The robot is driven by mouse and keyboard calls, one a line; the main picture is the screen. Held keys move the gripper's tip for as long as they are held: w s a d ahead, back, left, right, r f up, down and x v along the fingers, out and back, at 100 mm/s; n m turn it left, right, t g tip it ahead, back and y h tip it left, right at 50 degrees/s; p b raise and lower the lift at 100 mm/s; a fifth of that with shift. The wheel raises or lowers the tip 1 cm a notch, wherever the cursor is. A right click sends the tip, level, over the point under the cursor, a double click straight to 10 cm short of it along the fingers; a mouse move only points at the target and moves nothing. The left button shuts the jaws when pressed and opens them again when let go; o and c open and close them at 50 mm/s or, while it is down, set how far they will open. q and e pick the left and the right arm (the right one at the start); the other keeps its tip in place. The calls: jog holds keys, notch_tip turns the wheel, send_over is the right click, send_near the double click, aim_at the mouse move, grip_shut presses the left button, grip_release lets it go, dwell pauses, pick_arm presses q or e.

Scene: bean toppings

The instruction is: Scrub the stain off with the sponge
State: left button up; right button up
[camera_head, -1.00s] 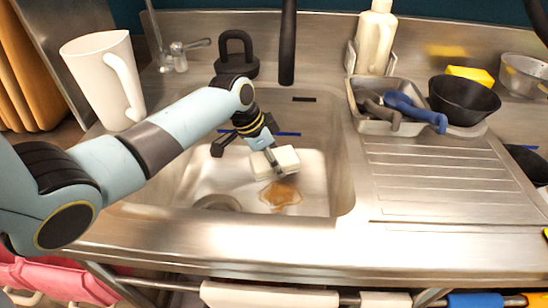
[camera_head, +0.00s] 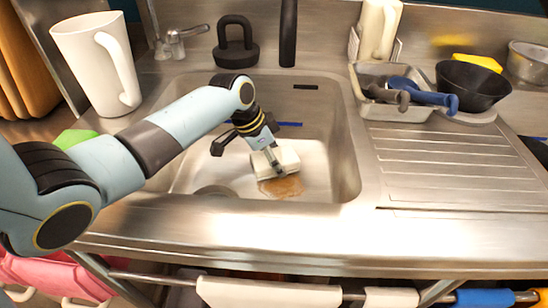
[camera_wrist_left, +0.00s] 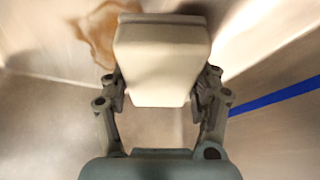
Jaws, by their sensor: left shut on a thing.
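My left gripper (camera_head: 268,152) reaches down into the sink (camera_head: 315,165). It is shut on a pale off-white sponge (camera_head: 287,158). In the left wrist view the sponge (camera_wrist_left: 160,60) sits between the two fingers (camera_wrist_left: 160,98). A brown stain (camera_head: 284,187) lies on the sink floor, right at the sponge's near edge. The stain also shows in the left wrist view (camera_wrist_left: 98,35), at the upper left, partly hidden behind the sponge. I cannot tell whether the sponge touches the floor. My right gripper is not in view.
A drain (camera_head: 215,191) is at the sink's near left. A white pitcher (camera_head: 97,62) stands left of the sink. A grey rack (camera_head: 398,111) with utensils and a black bowl (camera_head: 471,88) are at the right. The ribbed drainboard (camera_head: 450,160) is mostly bare.

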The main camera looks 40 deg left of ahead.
pick_arm(q)
jog(key=shift+f+b, duration=0.65)
jog(key=shift+f, duration=0.35)
